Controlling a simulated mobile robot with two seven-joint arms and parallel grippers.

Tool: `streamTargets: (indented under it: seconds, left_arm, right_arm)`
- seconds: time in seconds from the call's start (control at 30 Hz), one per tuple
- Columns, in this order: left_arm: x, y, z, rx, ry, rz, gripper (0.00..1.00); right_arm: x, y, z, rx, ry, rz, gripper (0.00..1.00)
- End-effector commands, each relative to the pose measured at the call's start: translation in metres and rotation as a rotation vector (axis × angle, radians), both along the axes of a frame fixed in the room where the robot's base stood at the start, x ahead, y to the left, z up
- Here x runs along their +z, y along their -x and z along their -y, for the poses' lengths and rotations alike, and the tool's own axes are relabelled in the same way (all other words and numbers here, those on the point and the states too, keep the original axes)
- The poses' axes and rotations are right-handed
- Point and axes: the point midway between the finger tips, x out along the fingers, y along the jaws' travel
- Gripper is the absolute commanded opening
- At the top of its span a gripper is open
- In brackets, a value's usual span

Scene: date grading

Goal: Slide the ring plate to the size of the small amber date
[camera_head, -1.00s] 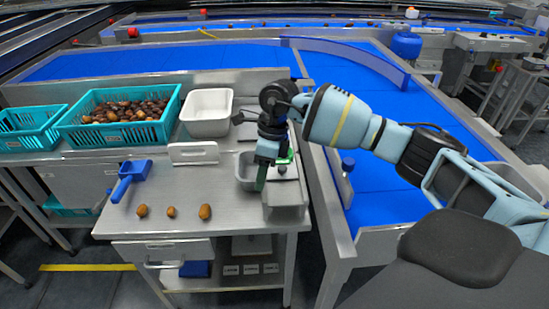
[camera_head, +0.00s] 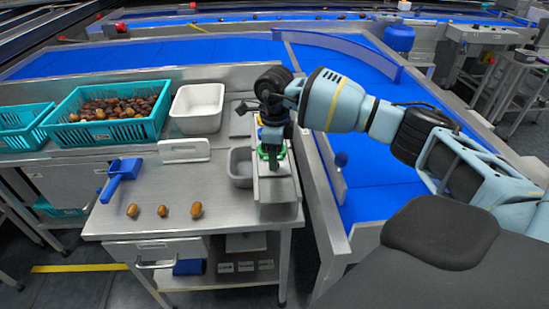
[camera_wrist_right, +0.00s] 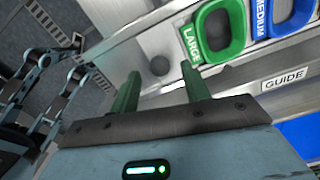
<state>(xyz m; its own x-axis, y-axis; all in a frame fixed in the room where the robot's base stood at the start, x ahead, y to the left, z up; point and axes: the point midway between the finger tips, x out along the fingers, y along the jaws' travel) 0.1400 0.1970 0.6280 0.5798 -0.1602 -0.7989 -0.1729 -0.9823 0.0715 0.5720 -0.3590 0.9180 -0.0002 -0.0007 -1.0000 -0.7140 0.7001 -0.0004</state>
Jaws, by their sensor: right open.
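Three brown dates lie in a row on the steel bench in the head view; the middle one, a small amber date (camera_head: 162,212), is the smallest. The ring plate shows in the right wrist view with a green ring marked LARGE (camera_wrist_right: 218,32) and a blue ring marked MEDIUM (camera_wrist_right: 283,18). A small ring is not visible there. My right gripper (camera_head: 272,164) is over the steel fixture at the bench's right end. In the wrist view its green fingers (camera_wrist_right: 161,67) are apart, with a round grey knob (camera_wrist_right: 160,65) seen between them; contact cannot be told. My left gripper is not in view.
A blue scoop (camera_head: 121,178) lies left on the bench. A teal crate of dates (camera_head: 105,130) and a white tub (camera_head: 197,108) stand behind. A grey bin (camera_head: 240,168) is beside the fixture. A GUIDE label (camera_wrist_right: 284,80) borders the rings. The blue conveyor runs right of the bench.

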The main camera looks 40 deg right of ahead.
Motion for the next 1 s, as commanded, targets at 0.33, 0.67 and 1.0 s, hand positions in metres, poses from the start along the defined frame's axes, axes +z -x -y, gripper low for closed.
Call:
streamTargets:
  seconds: [0.33, 0.67, 1.0]
  left_arm:
    - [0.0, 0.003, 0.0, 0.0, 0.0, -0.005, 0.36]
    - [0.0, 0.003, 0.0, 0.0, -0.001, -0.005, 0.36]
    - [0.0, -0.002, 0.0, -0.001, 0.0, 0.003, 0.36]
  right_arm:
    - [-0.017, 0.0, 0.0, 0.001, 0.0, 0.001, 0.47]
    - [-0.017, 0.0, 0.0, 0.001, -0.001, 0.001, 0.23]
    - [-0.017, 0.0, 0.0, 0.001, -0.001, 0.001, 0.0]
